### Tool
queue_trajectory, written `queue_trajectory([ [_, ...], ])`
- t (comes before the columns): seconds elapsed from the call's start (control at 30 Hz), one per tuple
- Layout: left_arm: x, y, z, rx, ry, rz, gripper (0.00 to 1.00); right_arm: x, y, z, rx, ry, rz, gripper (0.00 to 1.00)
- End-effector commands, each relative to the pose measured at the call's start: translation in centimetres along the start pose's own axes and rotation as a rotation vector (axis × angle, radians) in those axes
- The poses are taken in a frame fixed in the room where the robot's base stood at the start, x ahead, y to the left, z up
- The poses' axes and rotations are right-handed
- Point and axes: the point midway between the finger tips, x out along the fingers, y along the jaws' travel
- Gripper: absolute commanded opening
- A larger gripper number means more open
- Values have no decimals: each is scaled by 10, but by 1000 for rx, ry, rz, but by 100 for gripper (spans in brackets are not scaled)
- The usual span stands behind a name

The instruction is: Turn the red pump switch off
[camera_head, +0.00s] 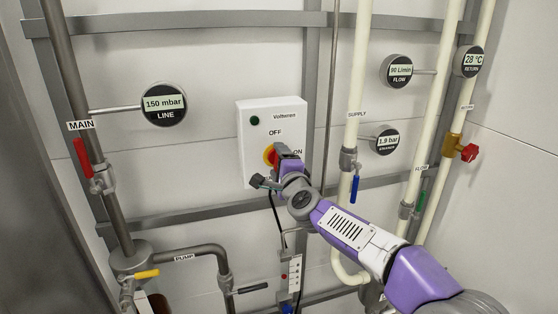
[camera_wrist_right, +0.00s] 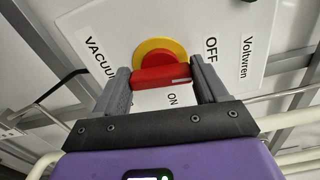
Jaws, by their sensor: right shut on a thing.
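The white pump switch box (camera_head: 258,181) hangs on the wall rails, with an "OFF" label above the knob and an "ON" label to its right. The red switch (camera_head: 273,158) sits on a yellow round base, partly hidden by my right gripper (camera_head: 282,158). In the right wrist view the red switch handle (camera_wrist_right: 161,76) lies across between the two grey fingers of my right gripper (camera_wrist_right: 162,82), which is shut on it. My left gripper is not in view.
A dark green lamp (camera_head: 254,120) is on the box. A line gauge (camera_head: 164,104) reads 150 mbar at left. A red lever (camera_head: 82,158) is on the main pipe.

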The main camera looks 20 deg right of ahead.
Motion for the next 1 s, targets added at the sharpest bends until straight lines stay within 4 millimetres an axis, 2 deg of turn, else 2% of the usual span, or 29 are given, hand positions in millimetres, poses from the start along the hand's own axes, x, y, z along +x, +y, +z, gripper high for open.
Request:
queue_trajectory([
  [0.3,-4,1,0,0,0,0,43,0,0,0,-116,0,-1,42],
  [0.83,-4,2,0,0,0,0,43,0,1,0,-139,0,-1,42],
  [0.87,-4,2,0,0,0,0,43,0,1,0,-139,0,0,75],
  [1.0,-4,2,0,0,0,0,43,0,1,0,-137,0,0,97],
])
